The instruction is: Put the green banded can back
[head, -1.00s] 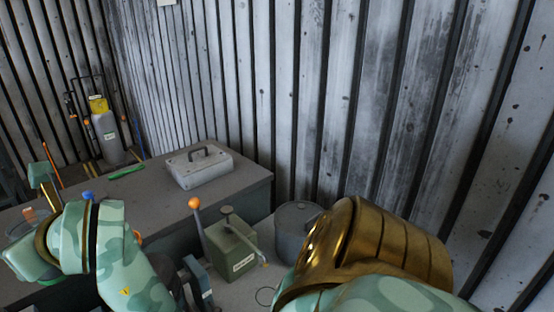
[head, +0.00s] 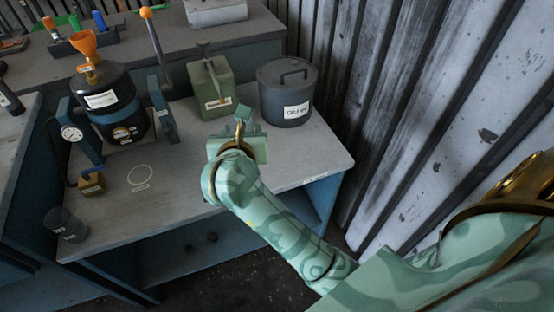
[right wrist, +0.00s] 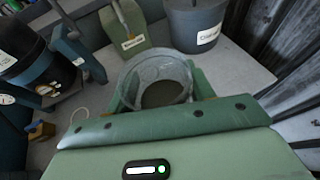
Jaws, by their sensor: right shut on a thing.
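My right gripper (head: 238,140) is over the front right of the bench, in front of the green box-shaped can and the lidded pot. In the right wrist view, the gripper (right wrist: 160,100) is shut on an open-topped round can (right wrist: 157,78) with a greyish, see-through-looking wall and a dark inside. Its green fingers stand at either side of it. No green band shows on this can, and its lower part is hidden by the gripper. In the head view the gripper and wrist hide it. My left gripper is out of view.
A ring outline (head: 140,178) marks a bare patch of the bench (head: 185,205). Around it stand a black tank with a blue band (head: 112,112), a green box-shaped can (head: 212,90), a grey lidded pot (head: 287,92), a brass-coloured block (head: 91,182) and a small dark can (head: 67,224).

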